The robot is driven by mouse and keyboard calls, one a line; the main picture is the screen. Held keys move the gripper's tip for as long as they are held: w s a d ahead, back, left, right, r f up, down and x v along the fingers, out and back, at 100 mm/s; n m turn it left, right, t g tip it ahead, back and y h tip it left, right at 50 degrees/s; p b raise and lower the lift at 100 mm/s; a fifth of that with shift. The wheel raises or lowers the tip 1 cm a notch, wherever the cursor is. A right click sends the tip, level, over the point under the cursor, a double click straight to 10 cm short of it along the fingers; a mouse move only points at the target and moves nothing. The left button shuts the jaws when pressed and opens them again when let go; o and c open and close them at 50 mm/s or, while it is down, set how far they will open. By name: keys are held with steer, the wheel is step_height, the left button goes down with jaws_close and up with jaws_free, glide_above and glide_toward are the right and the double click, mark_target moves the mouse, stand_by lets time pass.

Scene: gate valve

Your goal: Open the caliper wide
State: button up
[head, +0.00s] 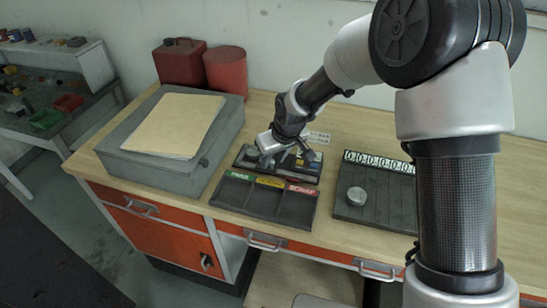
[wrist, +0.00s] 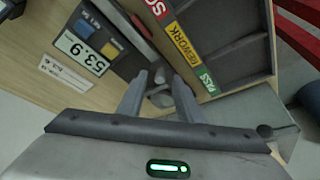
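The caliper (head: 300,168) lies in a dark holder on the wooden bench, partly hidden by my arm and gripper in the head view. In the wrist view, the caliper's display (wrist: 82,52) reads 53.9 upside down, with blue and yellow parts beside it. My gripper (head: 272,143) is over the left part of the caliper and points down. In the wrist view, my gripper (wrist: 160,82) has its two fingers apart, with a small grey metal part showing between and beyond them. I cannot tell whether the fingers touch that part. How far the caliper jaws are open is unclear.
A sorting tray (head: 262,205) with PASS, REWORK and SCRAP labels is in front of the caliper. A grey box (head: 125,155) with a folder (head: 175,125) stands left. Red cans (head: 225,72) are behind. A dark board (head: 375,210) with a metal disc (head: 357,195) lies right.

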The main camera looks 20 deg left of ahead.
steer(key=shift+c, duration=0.3)
jaws_close()
steer(key=shift+d, duration=0.1)
steer(key=shift+d+f+b, duration=0.1)
steer(key=shift+d+b, duration=0.25)
steer(key=shift+d, duration=0.5)
steer(key=shift+o, duration=0.3)
jaws_free()
